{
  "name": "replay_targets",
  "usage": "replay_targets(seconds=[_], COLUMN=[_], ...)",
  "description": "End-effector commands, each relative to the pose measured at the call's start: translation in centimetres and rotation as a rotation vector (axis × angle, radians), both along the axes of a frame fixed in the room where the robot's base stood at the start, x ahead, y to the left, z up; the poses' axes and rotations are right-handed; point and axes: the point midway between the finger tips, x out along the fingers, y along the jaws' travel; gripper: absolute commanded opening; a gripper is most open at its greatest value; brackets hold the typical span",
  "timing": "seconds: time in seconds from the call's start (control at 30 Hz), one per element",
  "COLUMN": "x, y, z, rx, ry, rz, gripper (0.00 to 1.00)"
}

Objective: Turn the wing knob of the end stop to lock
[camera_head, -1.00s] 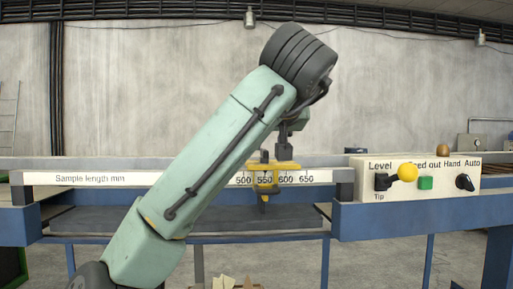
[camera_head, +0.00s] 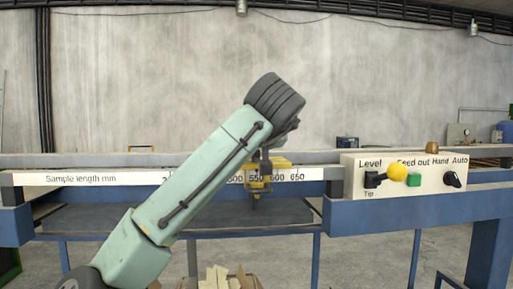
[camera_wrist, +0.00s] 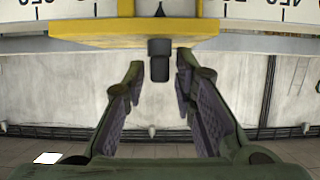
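The yellow end stop (camera_head: 280,161) sits on the white length scale, near the 550 mark. It also shows at the top of the wrist view (camera_wrist: 90,32). Its dark knob (camera_wrist: 159,68) hangs below the yellow plate in the wrist view, seen as a stubby cylinder; its wings cannot be made out. My gripper (camera_wrist: 159,78) is open, with one finger on each side of the knob's lower end and gaps on both sides. In the head view my gripper (camera_head: 265,170) is in front of the end stop and partly hides it.
The white scale rail (camera_head: 90,179) runs along the blue frame (camera_head: 420,214). To the right stands a control panel (camera_head: 352,185) with a yellow-ball lever (camera_head: 397,172), a green button (camera_head: 414,180) and a black selector (camera_head: 452,179).

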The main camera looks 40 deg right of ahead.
Motion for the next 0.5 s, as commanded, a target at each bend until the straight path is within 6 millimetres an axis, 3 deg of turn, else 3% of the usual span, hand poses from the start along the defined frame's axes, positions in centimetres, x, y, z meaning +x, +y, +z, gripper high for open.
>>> replay_targets(seconds=[0.33, 0.5], x=[-0.05, -0.07], y=[-0.02, -0.04], z=[0.02, 0.03], rx=[0.000, -0.001], ry=[0.000, 0.000], rz=[-0.001, -0.002], gripper=[0.00, 0.00])
